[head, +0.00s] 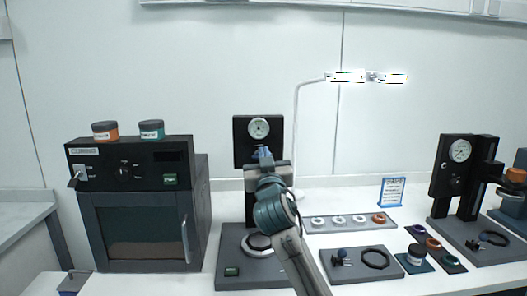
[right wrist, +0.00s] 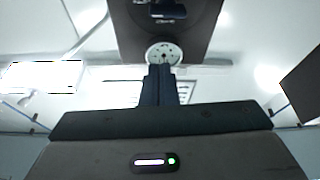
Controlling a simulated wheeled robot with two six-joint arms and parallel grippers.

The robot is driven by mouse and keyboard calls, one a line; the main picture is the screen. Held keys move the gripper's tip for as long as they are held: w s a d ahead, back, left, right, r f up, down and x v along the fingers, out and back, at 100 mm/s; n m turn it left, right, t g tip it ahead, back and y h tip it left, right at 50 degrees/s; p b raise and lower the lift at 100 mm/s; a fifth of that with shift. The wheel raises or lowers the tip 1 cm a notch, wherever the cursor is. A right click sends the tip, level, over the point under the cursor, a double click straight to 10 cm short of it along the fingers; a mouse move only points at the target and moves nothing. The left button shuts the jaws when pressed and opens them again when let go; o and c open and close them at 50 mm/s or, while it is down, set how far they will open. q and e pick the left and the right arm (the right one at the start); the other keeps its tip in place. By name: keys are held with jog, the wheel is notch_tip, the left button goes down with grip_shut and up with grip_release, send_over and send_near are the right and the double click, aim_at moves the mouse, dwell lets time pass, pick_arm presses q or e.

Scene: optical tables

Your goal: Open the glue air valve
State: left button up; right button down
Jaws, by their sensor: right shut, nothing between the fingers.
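A black upright station with a round white gauge (head: 258,128) stands at the middle of the table, on a dark base (head: 235,268). My right gripper (head: 264,153) is in front of its panel, just below the gauge. In the right wrist view, the right gripper's fingers (right wrist: 160,68) are together with nothing between them, and their tips overlap the edge of the gauge (right wrist: 165,52). Whether they touch the panel cannot be told. A dark fitting (right wrist: 168,12) shows on the station beyond the gauge. No valve handle can be made out clearly; my arm hides much of the station's front. My left gripper is not in view.
A curing oven (head: 135,225) with two jars on top stands left. A tray of rings (head: 350,222), a small fixture plate (head: 350,275) and small jars lie right. A second gauge station (head: 446,170) stands far right. A lamp (head: 345,76) hangs behind.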

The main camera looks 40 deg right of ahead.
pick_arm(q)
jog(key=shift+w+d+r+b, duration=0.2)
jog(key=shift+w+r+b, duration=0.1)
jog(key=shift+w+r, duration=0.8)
pick_arm(e)
jog(key=shift+v, duration=2.15)
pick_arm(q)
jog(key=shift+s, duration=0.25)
